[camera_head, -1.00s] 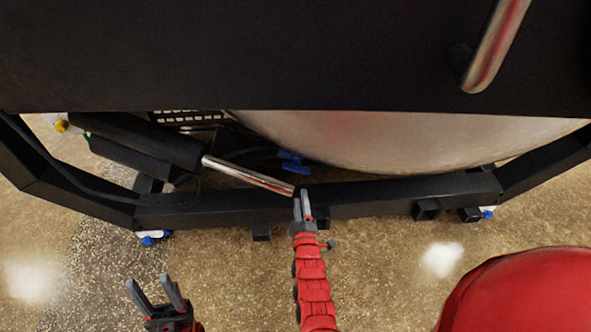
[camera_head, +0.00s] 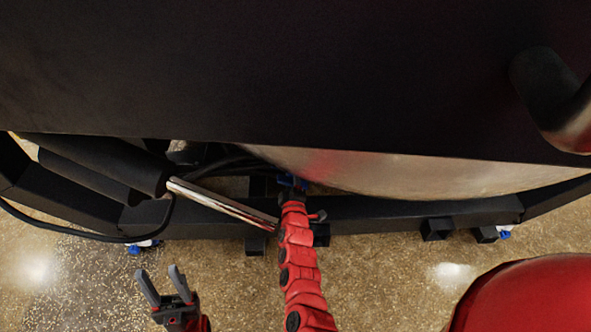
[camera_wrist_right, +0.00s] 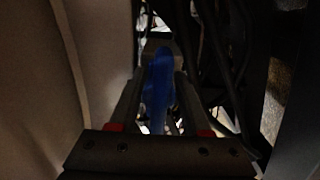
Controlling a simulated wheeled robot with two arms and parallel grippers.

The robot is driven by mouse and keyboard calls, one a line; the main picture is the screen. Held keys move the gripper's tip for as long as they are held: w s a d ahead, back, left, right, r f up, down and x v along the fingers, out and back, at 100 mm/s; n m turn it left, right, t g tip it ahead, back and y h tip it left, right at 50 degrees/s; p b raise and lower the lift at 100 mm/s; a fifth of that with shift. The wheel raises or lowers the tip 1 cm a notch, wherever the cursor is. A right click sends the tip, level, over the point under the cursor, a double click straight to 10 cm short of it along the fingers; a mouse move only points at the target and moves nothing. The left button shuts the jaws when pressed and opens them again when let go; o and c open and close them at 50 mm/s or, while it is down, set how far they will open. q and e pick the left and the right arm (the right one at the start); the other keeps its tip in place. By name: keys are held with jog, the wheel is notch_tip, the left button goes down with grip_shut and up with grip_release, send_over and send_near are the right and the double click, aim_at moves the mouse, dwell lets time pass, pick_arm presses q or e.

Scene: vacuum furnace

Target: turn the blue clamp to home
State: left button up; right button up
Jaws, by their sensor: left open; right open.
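The blue clamp (camera_head: 287,180) shows as a small patch under the machine, just behind the black frame bar. In the right wrist view the blue clamp (camera_wrist_right: 158,88) stands upright in the middle, between the two fingers of my right gripper (camera_wrist_right: 160,76). The right gripper is open around it; I cannot tell whether either finger touches it. In the head view my right arm reaches over the bar, and its fingers are mostly hidden by the dark machine edge. My left gripper (camera_head: 163,288) is open and empty, low at the left over the floor.
The black frame bar (camera_head: 385,214) runs across below the machine. A chrome rod (camera_head: 222,203) slants down to the bar close to my right arm. The big metal vessel (camera_head: 410,177) curves overhead to the right. Dark cables (camera_wrist_right: 212,70) hang beside the clamp.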

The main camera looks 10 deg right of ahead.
jog(key=shift+w, duration=0.15)
grip_shut()
jog(key=shift+m, duration=0.3)
jog(key=m, duration=1.7)
jog(key=shift+p, duration=0.4)
jog(key=shift+m, duration=0.3)
